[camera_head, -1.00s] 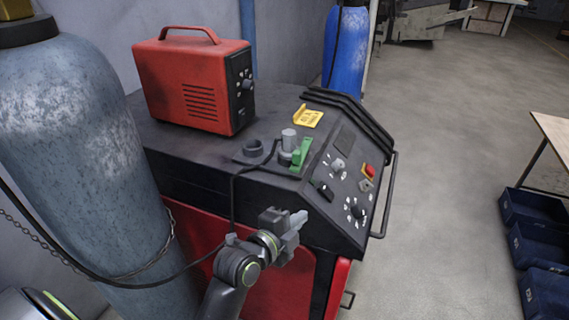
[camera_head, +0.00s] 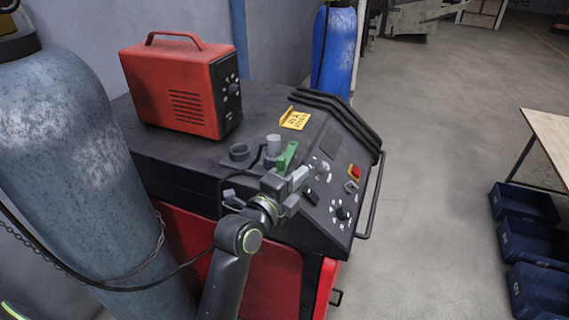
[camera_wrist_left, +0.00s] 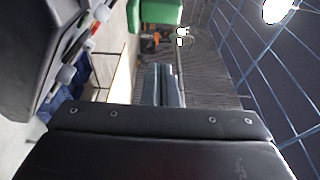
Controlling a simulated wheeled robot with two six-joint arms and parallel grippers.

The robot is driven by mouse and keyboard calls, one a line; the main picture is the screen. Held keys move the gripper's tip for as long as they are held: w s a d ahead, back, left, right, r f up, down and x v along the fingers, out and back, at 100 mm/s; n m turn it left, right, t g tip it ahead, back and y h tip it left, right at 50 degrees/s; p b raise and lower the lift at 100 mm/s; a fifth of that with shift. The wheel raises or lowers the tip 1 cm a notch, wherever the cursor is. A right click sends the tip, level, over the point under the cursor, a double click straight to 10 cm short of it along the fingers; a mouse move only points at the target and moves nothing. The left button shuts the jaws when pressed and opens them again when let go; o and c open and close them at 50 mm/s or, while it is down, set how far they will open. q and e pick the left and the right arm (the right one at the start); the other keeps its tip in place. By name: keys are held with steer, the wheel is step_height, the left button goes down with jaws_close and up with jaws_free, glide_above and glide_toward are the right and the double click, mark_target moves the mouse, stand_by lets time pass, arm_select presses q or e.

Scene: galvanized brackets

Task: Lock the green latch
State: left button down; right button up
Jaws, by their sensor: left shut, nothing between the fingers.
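The green latch (camera_head: 287,156) stands on top of the dark welding machine, beside a grey cylindrical plug (camera_head: 273,147). My left gripper (camera_head: 303,173) is shut and empty, with its fingertips just to the right of and in front of the latch in the head view. The gripper partly hides the latch's lower part. My right gripper is not in view.
The sloped control panel (camera_head: 341,190) with knobs and a red button (camera_head: 355,171) lies right of the gripper. A red box unit (camera_head: 180,90) and yellow tag (camera_head: 294,118) sit on the machine. A large grey cylinder (camera_head: 75,170) stands at left. Blue bins (camera_head: 525,205) are far right.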

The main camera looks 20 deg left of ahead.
mark_target(281, 164)
arm_select(q)
steer(key=a+p, duration=0.1)
steer(key=a, duration=0.1)
steer(key=w+a+p, duration=0.1)
steer(key=shift+a+p, duration=0.3)
steer(key=shift+a, duration=0.05)
steer(key=shift+a, duration=0.2)
steer(key=shift+a+b, duration=0.65)
steer(key=shift+a, duration=0.15)
steer(key=shift+d+r, duration=0.1)
